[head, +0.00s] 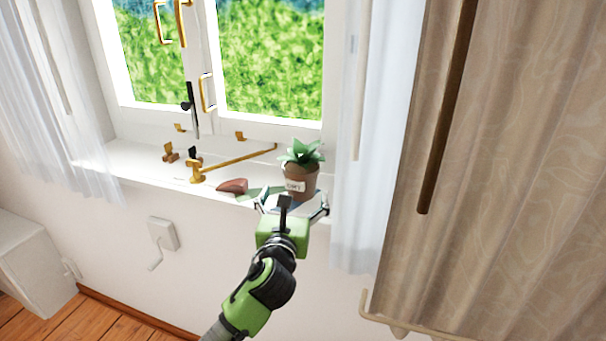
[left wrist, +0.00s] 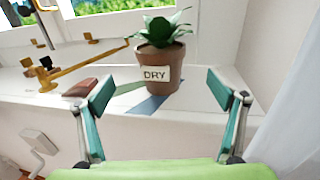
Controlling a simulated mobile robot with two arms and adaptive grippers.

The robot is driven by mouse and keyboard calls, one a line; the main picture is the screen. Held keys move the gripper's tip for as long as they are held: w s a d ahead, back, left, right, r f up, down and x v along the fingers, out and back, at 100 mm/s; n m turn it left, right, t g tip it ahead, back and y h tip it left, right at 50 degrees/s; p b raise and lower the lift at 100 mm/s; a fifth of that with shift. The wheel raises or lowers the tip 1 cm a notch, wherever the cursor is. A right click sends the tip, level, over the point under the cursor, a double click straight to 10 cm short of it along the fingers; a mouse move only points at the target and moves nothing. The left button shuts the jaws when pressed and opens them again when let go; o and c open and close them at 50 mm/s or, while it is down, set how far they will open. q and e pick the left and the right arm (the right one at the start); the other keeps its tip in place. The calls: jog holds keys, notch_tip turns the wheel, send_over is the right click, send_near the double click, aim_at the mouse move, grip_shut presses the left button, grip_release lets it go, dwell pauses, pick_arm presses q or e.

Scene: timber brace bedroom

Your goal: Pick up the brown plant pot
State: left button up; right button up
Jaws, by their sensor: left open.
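The brown plant pot (head: 301,183) holds a green plant and stands upright on the windowsill. In the left wrist view the pot (left wrist: 166,80) carries a white label reading "DRY". My left gripper (head: 291,207) is at the front edge of the sill, just before the pot. In the left wrist view its two teal-padded fingers (left wrist: 160,93) are spread wide, with the pot beyond and between them. No touch with the pot shows. My right gripper is in neither view.
The white windowsill (head: 136,170) also bears a reddish-brown object (head: 233,186) left of the pot and a brass window stay (head: 238,159). A sheer white curtain (head: 370,150) hangs close on the pot's right. A white wall box (head: 163,234) is below the sill.

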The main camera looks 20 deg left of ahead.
aim_at(298, 181)
pick_arm(q)
jog(key=w, duration=0.3)
jog(key=shift+a+r, duration=0.1)
jog(key=shift+a, duration=0.2)
jog(key=w, duration=0.2)
jog(key=shift+w+a, duration=0.15)
jog(key=shift+w, duration=0.6)
jog(key=shift+w+a, duration=0.15)
jog(key=shift+w, duration=0.45)
jog(key=w, duration=0.2)
jog(key=w+p, duration=0.1)
jog(key=shift+w+a+r, duration=0.1)
jog(key=shift+a, duration=0.15)
jog(key=shift+w+a, duration=0.1)
jog(key=shift+w, duration=0.5)
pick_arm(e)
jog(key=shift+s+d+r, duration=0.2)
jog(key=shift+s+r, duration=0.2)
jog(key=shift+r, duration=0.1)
